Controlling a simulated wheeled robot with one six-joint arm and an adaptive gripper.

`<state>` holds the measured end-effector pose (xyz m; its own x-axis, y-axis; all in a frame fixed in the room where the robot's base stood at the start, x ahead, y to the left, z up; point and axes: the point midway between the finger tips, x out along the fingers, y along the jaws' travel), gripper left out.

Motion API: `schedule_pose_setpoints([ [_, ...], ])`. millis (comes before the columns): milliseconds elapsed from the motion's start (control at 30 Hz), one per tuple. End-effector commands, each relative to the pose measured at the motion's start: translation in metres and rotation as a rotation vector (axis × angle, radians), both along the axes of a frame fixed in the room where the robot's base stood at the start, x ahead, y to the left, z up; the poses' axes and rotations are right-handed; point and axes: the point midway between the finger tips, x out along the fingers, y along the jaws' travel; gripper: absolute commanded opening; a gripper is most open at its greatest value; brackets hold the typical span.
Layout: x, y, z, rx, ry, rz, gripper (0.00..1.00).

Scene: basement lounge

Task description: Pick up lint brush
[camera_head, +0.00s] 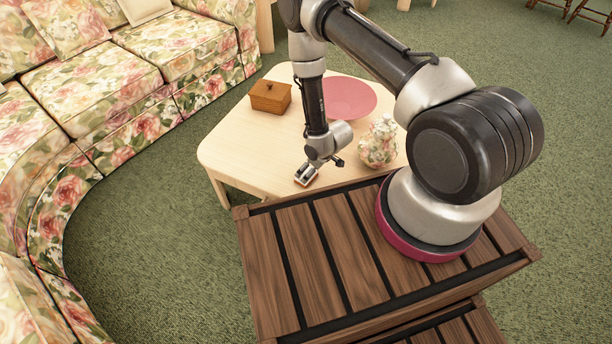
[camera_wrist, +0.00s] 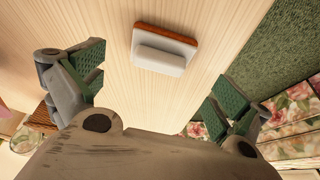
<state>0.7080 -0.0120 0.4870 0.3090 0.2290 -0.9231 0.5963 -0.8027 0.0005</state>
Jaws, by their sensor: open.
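The lint brush (camera_wrist: 163,50), a small block with a white body and a reddish-brown wooden edge, lies on the pale wooden table. In the wrist view it sits at upper middle, beyond the gap between my fingers. My gripper (camera_wrist: 157,88) is open, with green pads spread to the left and right, and nothing is between them. In the head view my gripper (camera_head: 322,161) points down over the table's near edge. The brush (camera_head: 306,175) shows there just below it, partly hard to tell apart from the fingers.
On the table (camera_head: 237,150) stand a brown wooden box (camera_head: 270,97), a pink round dish (camera_head: 350,98) and a floral jar (camera_head: 379,145) right of my gripper. A floral sofa (camera_head: 110,85) curves along the left. Green carpet (camera_head: 165,230) is free between sofa and table.

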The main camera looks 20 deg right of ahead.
Motion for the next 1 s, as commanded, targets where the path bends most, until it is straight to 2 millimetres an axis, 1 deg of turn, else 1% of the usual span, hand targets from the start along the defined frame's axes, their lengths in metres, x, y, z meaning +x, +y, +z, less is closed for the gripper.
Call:
schedule_pose_setpoints([
  [233,0.011,0.008,-0.035,0.000,0.002,0.000,1.00],
  [333,0.015,0.011,-0.047,-0.001,0.002,0.000,1.00],
  [433,0.017,0.012,-0.053,-0.001,0.002,0.000,1.00],
  [633,0.018,0.012,-0.053,-0.001,0.002,-0.001,1.00],
  [667,0.018,0.012,-0.053,-0.001,0.002,-0.001,0.96],
  [800,0.018,0.012,-0.053,-0.001,0.002,-0.001,0.71],
  [900,0.018,0.012,-0.053,-0.001,0.002,-0.001,0.55],
  [1000,0.018,0.012,-0.053,-0.001,0.002,-0.001,0.55],
])
